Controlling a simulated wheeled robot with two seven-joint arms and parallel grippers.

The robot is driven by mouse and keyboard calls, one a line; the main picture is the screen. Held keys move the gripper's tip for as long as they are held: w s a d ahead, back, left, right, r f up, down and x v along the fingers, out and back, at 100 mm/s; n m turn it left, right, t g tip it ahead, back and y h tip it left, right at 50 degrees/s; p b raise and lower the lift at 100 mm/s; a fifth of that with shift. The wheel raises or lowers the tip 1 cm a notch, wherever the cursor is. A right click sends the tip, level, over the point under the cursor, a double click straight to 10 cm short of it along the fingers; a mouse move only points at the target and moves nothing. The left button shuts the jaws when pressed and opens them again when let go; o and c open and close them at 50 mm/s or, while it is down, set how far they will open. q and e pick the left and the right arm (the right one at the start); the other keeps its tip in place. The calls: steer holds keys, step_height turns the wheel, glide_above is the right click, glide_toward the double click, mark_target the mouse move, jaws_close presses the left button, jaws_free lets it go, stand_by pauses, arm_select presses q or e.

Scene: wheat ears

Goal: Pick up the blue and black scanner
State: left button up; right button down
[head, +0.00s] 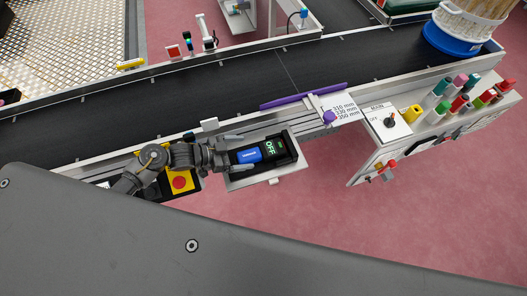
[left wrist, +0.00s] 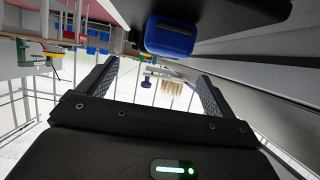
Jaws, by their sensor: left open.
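The blue and black scanner (head: 249,155) lies on a small grey shelf (head: 238,181) on the near side of the conveyor. Its blue part faces my left gripper and its black end shows a green "OFF" display. My left gripper (head: 224,157) is just left of the scanner, close to its blue end. In the left wrist view, the two fingers are apart with nothing seen between them, and the scanner's blue end (left wrist: 168,38) shows ahead and above them. Whether a finger touches the scanner cannot be told. My right gripper is not in view.
A yellow box with a red button (head: 179,182) is beside my left arm. The black conveyor belt (head: 230,90) runs behind the shelf. A purple bar (head: 302,96) lies along its near edge. A control panel (head: 384,122) stands at the right. Pink floor is clear in front.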

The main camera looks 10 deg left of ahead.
mark_target(261, 151)
arm_select(q)
steer(key=shift+x, duration=3.1)
steer(key=shift+c, duration=0.3)
steer(key=c, duration=1.2)
steer(key=shift+r, duration=0.1)
steer(key=shift+r, duration=0.45)
step_height(261, 151, up, 2)
steer(key=shift+r, duration=0.1)
steer(key=s+d+r, duration=0.2)
steer(key=s+r, duration=0.1)
steer(key=s, duration=0.1)
steer(key=s+d+r, duration=0.1)
steer(key=s+r, duration=0.2)
steer(key=s, duration=0.1)
steer(key=s+d+r, duration=0.2)
steer(key=s+r, duration=0.2)
steer(key=s, duration=0.1)
steer(key=shift+d, duration=0.3)
